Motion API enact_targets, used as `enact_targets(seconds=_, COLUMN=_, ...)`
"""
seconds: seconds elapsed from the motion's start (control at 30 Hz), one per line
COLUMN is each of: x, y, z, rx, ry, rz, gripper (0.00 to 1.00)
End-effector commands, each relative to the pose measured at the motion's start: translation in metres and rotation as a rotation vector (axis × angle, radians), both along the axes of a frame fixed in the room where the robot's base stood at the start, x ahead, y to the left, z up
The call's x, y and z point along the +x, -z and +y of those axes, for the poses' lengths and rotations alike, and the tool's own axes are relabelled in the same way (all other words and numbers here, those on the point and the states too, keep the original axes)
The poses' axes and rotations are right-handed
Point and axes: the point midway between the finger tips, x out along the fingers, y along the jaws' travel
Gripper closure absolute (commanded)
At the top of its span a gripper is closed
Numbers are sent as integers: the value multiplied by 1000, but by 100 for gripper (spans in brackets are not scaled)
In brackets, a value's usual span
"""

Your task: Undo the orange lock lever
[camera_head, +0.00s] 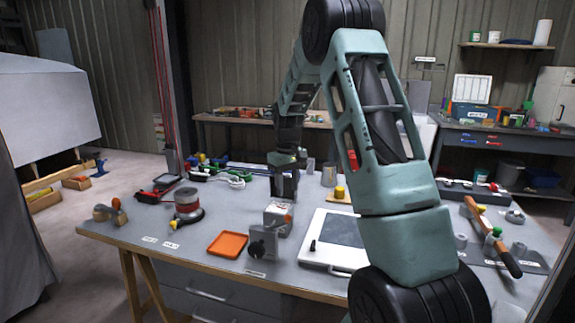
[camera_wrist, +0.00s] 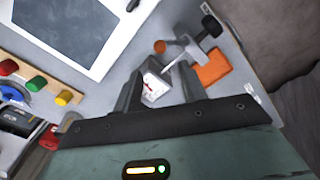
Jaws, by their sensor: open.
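A small grey device (camera_head: 263,242) with a dark round knob stands near the front edge of the bench. It also shows in the wrist view (camera_wrist: 186,48), with a black handle and a rounded orange end, which looks like the orange lock lever (camera_wrist: 159,47). A pale block with a white face and red marks (camera_wrist: 154,86) sits beside it. My gripper (camera_wrist: 160,76) is open, its fingers on either side of the pale block's outline; contact cannot be told. In the head view my gripper (camera_head: 284,193) is just above and behind the block. The lever is not clear there.
An orange tray (camera_head: 228,244) lies left of the device. A white-framed dark panel (camera_head: 341,230) lies to the right. A red-and-grey round piece (camera_head: 187,205) stands at the left. A long brown-handled tool (camera_head: 492,240) lies at the far right. Bare bench shows around the tray.

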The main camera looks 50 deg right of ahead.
Motion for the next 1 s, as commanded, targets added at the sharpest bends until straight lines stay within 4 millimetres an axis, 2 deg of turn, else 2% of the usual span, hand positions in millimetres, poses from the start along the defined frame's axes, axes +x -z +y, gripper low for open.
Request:
enact_targets(seconds=0.03, x=1, y=-13, z=-1, rx=-3, ry=0, rz=-5, gripper=58)
enact_targets(seconds=0.2, x=1, y=-48, z=-1, rx=-3, ry=0, rz=-4, gripper=58)
enact_targets(seconds=0.4, x=1, y=-73, z=-1, rx=-2, ry=0, rz=-3, gripper=58)
enact_targets(seconds=0.6, x=0, y=-79, z=0, rx=0, ry=0, rz=0, gripper=58)
enact_targets(seconds=1.0, x=0, y=-79, z=0, rx=0, ry=0, rz=-1, gripper=58)
